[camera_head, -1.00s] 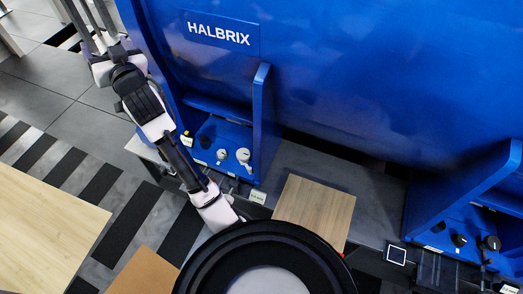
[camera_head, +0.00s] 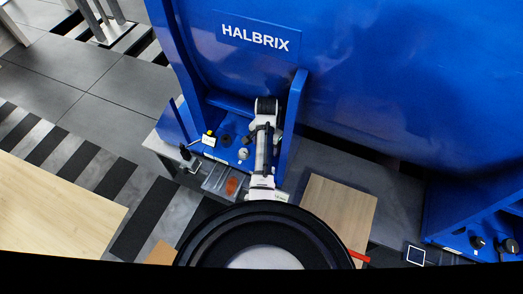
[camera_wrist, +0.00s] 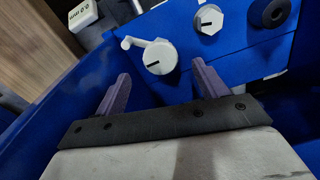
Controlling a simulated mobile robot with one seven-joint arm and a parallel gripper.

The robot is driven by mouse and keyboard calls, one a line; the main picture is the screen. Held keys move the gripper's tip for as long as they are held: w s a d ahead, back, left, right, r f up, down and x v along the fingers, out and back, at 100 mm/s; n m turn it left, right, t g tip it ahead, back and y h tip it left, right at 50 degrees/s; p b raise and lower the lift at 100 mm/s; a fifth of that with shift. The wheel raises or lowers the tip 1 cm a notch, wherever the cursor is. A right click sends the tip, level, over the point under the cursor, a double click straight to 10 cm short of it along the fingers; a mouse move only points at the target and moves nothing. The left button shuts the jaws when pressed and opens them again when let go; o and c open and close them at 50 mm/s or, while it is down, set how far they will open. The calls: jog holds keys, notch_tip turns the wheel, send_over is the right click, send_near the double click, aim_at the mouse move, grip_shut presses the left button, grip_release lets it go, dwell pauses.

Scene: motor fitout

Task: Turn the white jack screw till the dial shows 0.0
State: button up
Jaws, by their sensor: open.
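In the wrist view, a round white knob with a side lever and a dark line on its face (camera_wrist: 158,57) sits on the blue foot; it looks like the white jack screw. My gripper (camera_wrist: 161,70) is open, its two purple fingers apart, with the tips just short of this knob and on either side of its lower edge. Nothing is between the fingers. A small white box with a display (camera_wrist: 82,15) is at the top left; its reading is too small to be sure of. In the head view, my arm covers the larger white knob and the fingertips.
A smaller white knob (camera_wrist: 208,20) and a black knob (camera_wrist: 276,12) sit to the right on the same blue face. In the head view, a blue upright plate (camera_head: 292,125) stands close to the right of my arm. A wooden board (camera_head: 338,212) lies further right.

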jog(key=shift+f, duration=2.8)
jog(key=c, duration=1)
jog(key=shift+r+m+p, duration=0.1)
jog(key=shift+m+p, duration=0.2)
jog(key=m+p, duration=0.1)
jog(key=m, duration=0.1)
jog(key=shift+r+m+p, duration=0.1)
jog(key=shift+m+p, duration=0.2)
jog(key=shift+m, duration=0.1)
jog(key=m+p, duration=0.2)
jog(key=m, duration=0.3)
jog(key=shift+w+m, duration=0.1)
jog(key=shift+m, duration=0.2)
jog(key=m+p, duration=0.1)
jog(key=m, duration=0.3)
jog(key=shift+w, duration=0.1)
jog(key=m, duration=0.2)
jog(key=m+p, duration=0.1)
jog(key=m, duration=0.1)
jog(key=shift+f+m, duration=0.2)
jog(key=shift+m, duration=0.1)
